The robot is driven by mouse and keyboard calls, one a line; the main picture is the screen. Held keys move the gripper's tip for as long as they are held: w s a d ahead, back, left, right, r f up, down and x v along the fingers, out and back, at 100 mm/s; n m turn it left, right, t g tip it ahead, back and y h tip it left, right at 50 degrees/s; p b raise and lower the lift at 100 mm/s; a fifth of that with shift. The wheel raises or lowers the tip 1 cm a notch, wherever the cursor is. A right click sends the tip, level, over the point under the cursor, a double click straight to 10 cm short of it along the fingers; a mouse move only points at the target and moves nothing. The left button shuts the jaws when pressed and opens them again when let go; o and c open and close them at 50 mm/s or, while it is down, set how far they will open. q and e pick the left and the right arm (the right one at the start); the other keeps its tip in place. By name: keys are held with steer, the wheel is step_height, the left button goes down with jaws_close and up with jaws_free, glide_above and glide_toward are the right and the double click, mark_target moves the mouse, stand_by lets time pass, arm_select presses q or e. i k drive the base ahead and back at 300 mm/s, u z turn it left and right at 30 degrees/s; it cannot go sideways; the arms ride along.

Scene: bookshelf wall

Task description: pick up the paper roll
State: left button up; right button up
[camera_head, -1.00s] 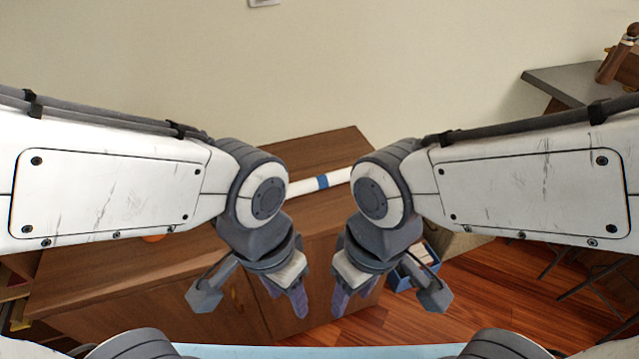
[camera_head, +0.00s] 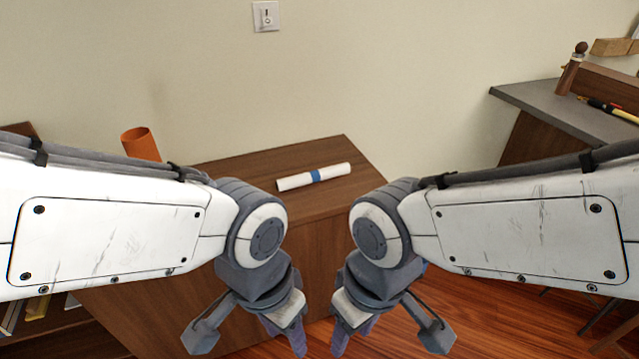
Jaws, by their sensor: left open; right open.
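The paper roll (camera_head: 296,182) is a white tube with a blue band around its middle. It lies on the brown wooden cabinet top (camera_head: 318,153), slightly tilted across the view, and shows between my two arms. My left gripper (camera_head: 286,340) points down in front of the cabinet, open and empty. My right gripper (camera_head: 353,338) also points down, open and empty, over the floor side. Both grippers are lower in the picture than the roll and apart from it. The fingertips are partly cut off or overlapped at the bottom.
An orange cylinder (camera_head: 141,144) stands at the left, its lower part hidden by my arm. A grey-topped desk (camera_head: 535,101) at the right holds a wooden pepper-mill-like item (camera_head: 571,70) and pens (camera_head: 607,106). A wall switch (camera_head: 265,16) is above. The cabinet top around the roll looks clear.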

mark_target(312, 177)
steer(key=z, duration=0.1)
steer(key=i, duration=1.25)
steer(key=u, duration=0.75)
